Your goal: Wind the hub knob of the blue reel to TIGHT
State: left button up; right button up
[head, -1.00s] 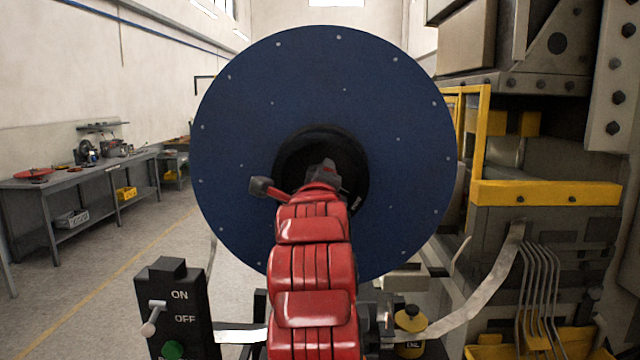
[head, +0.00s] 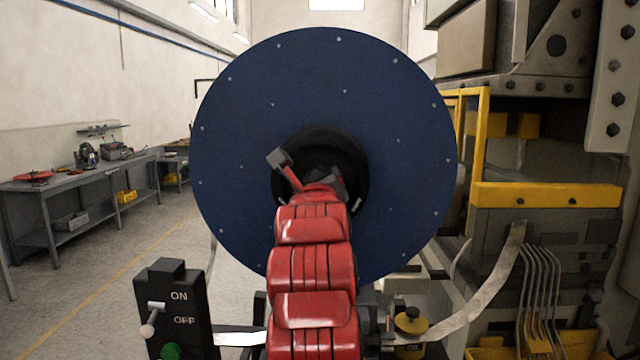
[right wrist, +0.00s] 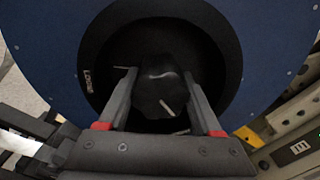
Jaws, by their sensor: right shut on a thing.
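The blue reel (head: 240,120) stands upright in front of me, with a dark recessed hub (head: 318,140) at its middle. In the right wrist view the black hub knob (right wrist: 152,98) sits between the two fingers of my right gripper (right wrist: 160,76), which is shut on it. A pale line on the knob points down and right there. A white label that appears to read LOOSE (right wrist: 87,82) is on the left of the hub ring. In the head view my red right arm covers most of the knob. My left gripper is not in view.
A black switch box (head: 176,310) marked ON and OFF stands at lower left. A yellow guard frame (head: 540,195) and grey machine are close on the right. A grey workbench (head: 70,190) runs along the left wall, with open floor between.

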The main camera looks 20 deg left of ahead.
jog(key=shift+f, duration=0.25)
jog(key=o, duration=1.4)
jog(key=shift+r, duration=0.15)
jog(key=shift+c, duration=0.2)
jog(key=b+v, duration=0.5)
jog(key=v, duration=1.2)
jog(key=shift+s, duration=0.2)
jog(key=shift+r, duration=0.1)
